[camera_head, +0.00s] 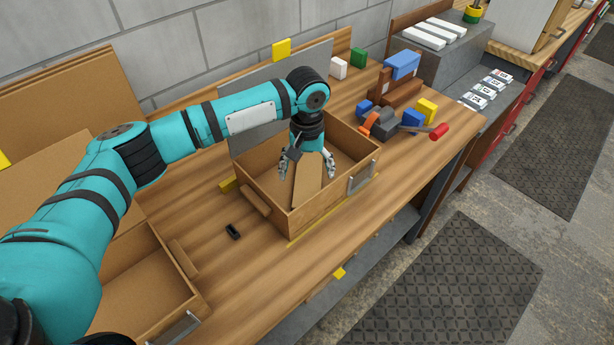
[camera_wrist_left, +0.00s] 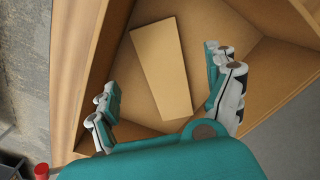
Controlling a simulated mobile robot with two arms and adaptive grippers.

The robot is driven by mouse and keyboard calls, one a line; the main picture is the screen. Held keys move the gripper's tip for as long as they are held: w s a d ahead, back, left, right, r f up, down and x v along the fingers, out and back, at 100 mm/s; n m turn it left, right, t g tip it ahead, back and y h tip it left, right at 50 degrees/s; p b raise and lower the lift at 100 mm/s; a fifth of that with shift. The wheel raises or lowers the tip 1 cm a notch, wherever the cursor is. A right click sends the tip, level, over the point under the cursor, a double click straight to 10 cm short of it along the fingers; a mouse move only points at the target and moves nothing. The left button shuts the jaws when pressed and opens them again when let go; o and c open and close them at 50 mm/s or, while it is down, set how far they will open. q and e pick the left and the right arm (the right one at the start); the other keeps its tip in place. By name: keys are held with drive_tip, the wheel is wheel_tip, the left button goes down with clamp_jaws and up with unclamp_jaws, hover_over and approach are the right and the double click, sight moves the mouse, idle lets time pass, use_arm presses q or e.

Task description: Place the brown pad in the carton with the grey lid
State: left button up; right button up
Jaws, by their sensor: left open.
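The carton with the grey lid (camera_head: 359,149) stands open on the wooden bench, its grey lid (camera_head: 243,138) raised behind it. The brown pad (camera_head: 306,190) is inside this carton. It also shows in the left wrist view (camera_wrist_left: 160,62), where it seems to lie on the carton floor; whether it is slightly tilted I cannot tell. My left gripper (camera_head: 307,170) reaches down into the carton above the pad. Its fingers are spread, one to each side of the pad, and look apart from it in the left wrist view (camera_wrist_left: 162,82). My right gripper is out of view.
Another open carton (camera_head: 140,285) with a brown lid stands at the lower left, partly behind my left arm. A small black piece (camera_head: 232,231) lies between the cartons. Blue, yellow and red items (camera_head: 405,120) crowd the bench right of the grey-lidded carton.

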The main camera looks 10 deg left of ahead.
use_arm(q)
wheel_tip(320, 180, up, 11)
drive_tip(key=b, duration=0.1)
drive_tip(key=shift+f, duration=0.2)
